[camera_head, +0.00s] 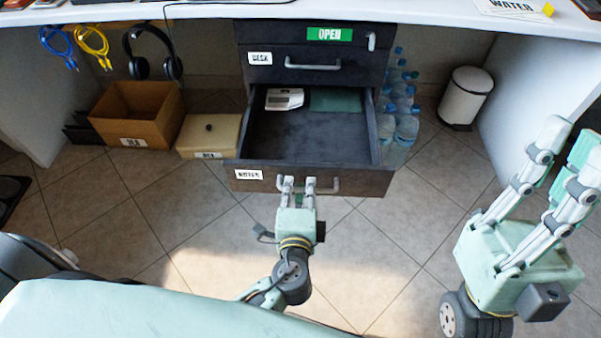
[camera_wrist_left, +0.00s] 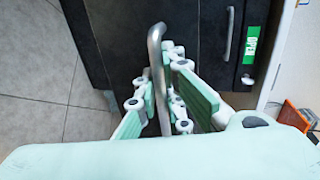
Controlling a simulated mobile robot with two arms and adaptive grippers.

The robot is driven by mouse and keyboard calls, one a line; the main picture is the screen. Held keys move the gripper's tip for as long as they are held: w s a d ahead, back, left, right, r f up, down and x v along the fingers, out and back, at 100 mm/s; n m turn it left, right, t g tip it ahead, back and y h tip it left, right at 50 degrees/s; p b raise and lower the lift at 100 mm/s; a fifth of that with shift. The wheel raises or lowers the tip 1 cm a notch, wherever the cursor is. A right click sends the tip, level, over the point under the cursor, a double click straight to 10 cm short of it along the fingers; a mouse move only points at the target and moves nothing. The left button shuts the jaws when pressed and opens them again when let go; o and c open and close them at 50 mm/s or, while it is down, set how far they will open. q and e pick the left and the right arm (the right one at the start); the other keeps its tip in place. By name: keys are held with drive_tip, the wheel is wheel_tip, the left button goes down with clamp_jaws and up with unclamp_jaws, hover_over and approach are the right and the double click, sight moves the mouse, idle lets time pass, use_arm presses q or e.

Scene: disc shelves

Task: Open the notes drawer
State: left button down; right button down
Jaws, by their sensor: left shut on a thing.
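The notes drawer (camera_head: 310,181), dark with a white label, is the lowest drawer of the cabinet and stands pulled far out. A white device and a dark green item lie at the back inside it. My left gripper (camera_head: 298,184) is at its front, shut on the metal drawer handle (camera_head: 326,188). In the left wrist view the handle (camera_wrist_left: 157,70) runs between the fingers (camera_wrist_left: 160,100). My right gripper (camera_head: 562,160) is at the right, raised over the floor, with its fingers apart and nothing between them.
Above are the closed desk drawer (camera_head: 313,75) and a top drawer with a green OPEN sign (camera_head: 329,34). A cardboard box (camera_head: 138,108) and a beige box (camera_head: 208,136) stand left. Bottles (camera_head: 402,125) stand close right, then a white bin (camera_head: 466,97).

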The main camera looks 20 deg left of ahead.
use_arm(q)
drive_tip(key=shift+s+d, duration=0.1)
drive_tip(key=shift+s, duration=0.4)
drive_tip(key=c, duration=1.8)
unclamp_jaws()
drive_tip(key=shift+c, duration=0.2)
drive_tip(key=v, duration=1.2)
